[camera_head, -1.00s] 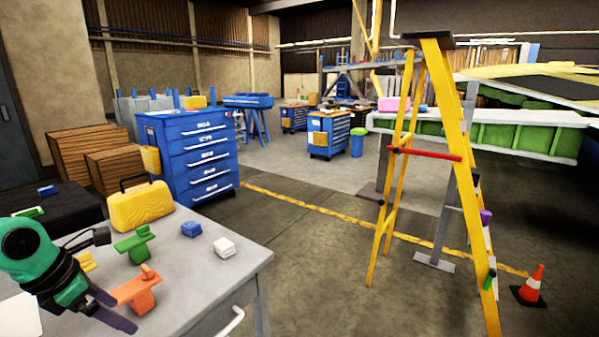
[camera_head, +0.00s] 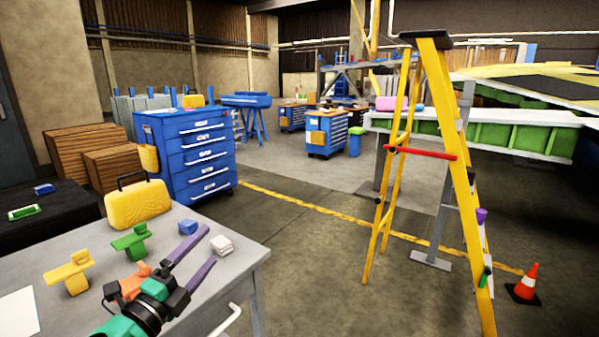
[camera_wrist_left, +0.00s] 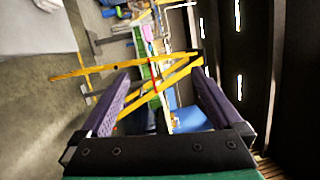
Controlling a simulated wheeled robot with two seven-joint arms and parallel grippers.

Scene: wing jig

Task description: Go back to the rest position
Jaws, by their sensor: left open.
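My left gripper (camera_head: 191,264) is open and empty in the head view, above the front right part of the grey table (camera_head: 85,240). Its arm comes in from the bottom, and its purple fingers point up and to the right. It partly covers an orange part (camera_head: 132,283) on the table. In the left wrist view, both fingers of my left gripper (camera_wrist_left: 160,95) stand apart with nothing between them. Behind them that view shows the yellow ladder (camera_wrist_left: 180,72) lying sideways in the picture. My right gripper is in neither view.
On the table are a yellow case (camera_head: 138,205), a green part (camera_head: 131,242), a yellow part (camera_head: 70,272), a blue block (camera_head: 187,227) and a white block (camera_head: 221,245). A yellow ladder (camera_head: 455,165) stands to the right, with an orange cone (camera_head: 527,283) beside it. Floor between is clear.

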